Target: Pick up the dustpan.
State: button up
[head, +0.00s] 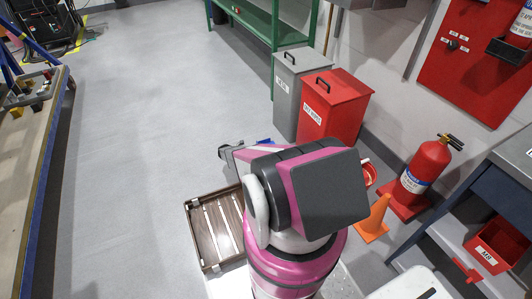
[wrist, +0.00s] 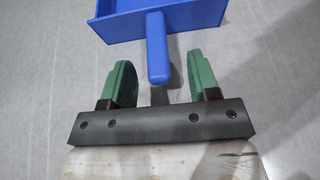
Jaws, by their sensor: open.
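A blue dustpan (wrist: 118,24) lies on the grey floor at the top of the wrist view, its handle (wrist: 157,50) pointing back toward my gripper. My gripper (wrist: 162,70) is open, with one green finger on each side of the handle's end. I see nothing between the finger pads except the handle's tip near their far ends; whether they overlap in height I cannot tell. In the head view, my arm hides most of the dustpan; only a small bit of blue (head: 266,141) shows behind it.
A slatted wooden crate (head: 213,232) stands left of my arm. A grey bin (head: 290,95), a red bin (head: 335,108), an orange cone (head: 374,218) and a fire extinguisher (head: 425,165) stand to the right. A workbench (head: 35,150) is at far left. The floor between is clear.

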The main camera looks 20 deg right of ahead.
jog(key=x, duration=0.4)
jog(key=shift+w, duration=0.2)
grip_shut()
jog(key=shift+r, duration=0.1)
